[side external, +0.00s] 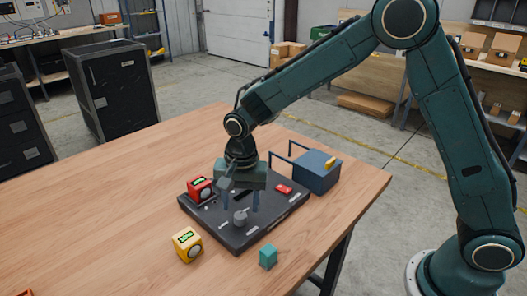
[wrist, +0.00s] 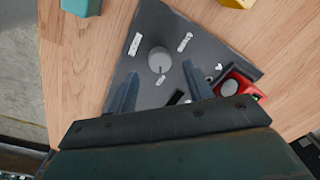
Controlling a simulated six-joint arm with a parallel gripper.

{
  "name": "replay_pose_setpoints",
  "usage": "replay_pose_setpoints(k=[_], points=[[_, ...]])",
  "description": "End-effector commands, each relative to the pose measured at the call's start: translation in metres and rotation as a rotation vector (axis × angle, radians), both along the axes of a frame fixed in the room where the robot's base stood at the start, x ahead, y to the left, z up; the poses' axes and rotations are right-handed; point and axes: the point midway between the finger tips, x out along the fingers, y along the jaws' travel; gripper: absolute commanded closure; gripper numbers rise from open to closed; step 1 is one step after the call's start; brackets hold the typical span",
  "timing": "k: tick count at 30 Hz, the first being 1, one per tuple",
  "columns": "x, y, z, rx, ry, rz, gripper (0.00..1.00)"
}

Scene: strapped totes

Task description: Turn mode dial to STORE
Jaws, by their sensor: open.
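The grey round mode dial (side external: 240,217) stands on a dark panel (side external: 237,241) on the wooden table. In the wrist view the dial (wrist: 158,59) lies ahead of my fingertips, roughly centred between them. Several white labels surround it, too small to read, so the STORE position cannot be told. A small mark shows near the dial's lower edge. My gripper (side external: 241,207) points down over the panel, open and empty. Its two fingers (wrist: 160,72) are apart in the wrist view, and neither visibly touches the dial.
A red box with a green display (side external: 200,189) sits at the panel's left corner. A red switch (side external: 284,188) is on its right. A yellow box (side external: 187,245) and teal block (side external: 268,257) stand in front. A blue-grey box (side external: 316,172) is behind right. The table's left is mostly clear.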

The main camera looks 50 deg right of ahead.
Motion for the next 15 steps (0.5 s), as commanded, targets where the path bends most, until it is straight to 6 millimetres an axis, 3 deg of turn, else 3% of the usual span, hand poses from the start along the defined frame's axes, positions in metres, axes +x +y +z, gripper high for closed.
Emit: replay_pose_setpoints(k=[6, 15], points=[[0.000, 0.001, -0.024, -0.001, 0.002, 0.000, 0.49], [0.001, 0.001, -0.032, 0.000, 0.000, 0.000, 0.49]])
